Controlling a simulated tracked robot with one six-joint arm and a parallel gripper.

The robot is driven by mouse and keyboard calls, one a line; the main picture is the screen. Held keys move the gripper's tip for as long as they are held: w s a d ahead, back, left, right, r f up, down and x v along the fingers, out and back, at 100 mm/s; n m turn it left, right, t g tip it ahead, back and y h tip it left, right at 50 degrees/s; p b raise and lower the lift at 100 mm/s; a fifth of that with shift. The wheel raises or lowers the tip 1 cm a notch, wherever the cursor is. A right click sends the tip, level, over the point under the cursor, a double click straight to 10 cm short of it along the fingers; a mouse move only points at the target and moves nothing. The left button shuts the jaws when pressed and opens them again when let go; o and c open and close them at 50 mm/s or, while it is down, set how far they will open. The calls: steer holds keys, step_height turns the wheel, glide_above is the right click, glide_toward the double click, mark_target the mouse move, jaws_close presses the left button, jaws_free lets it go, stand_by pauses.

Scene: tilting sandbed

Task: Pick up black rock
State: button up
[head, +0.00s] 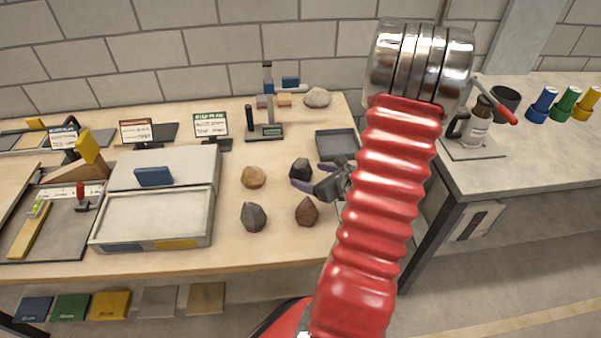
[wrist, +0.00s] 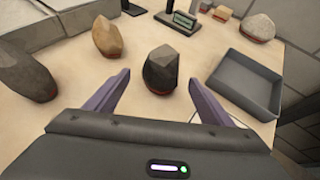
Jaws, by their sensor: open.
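The black rock (head: 300,169) stands on the wooden table, left of the grey tray in the head view. In the wrist view the black rock (wrist: 161,70) is upright, dark with a tan patch at its top and a reddish base. My gripper (head: 308,177) is open beside it, at its near right in the head view. In the wrist view my gripper's two purple fingers (wrist: 156,92) are spread, with the rock ahead and between their lines. The fingers do not appear to touch the rock.
A tan rock (head: 254,177), a dark grey rock (head: 253,217) and a brown rock (head: 306,211) stand nearby. An empty grey tray (head: 337,145) lies to the right. The sandbed (head: 152,218) is at the left. A scale-like stand (head: 265,131) is behind.

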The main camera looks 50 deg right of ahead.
mark_target(306, 173)
steer(key=x, duration=0.4)
steer(key=shift+f, duration=0.15)
stand_by(0.4)
steer(key=c, duration=1.6)
steer(key=shift+w+d+r, duration=0.1)
steer(key=shift+r, duration=0.1)
steer(key=shift+c, duration=0.2)
steer(key=shift+r, duration=4.9)
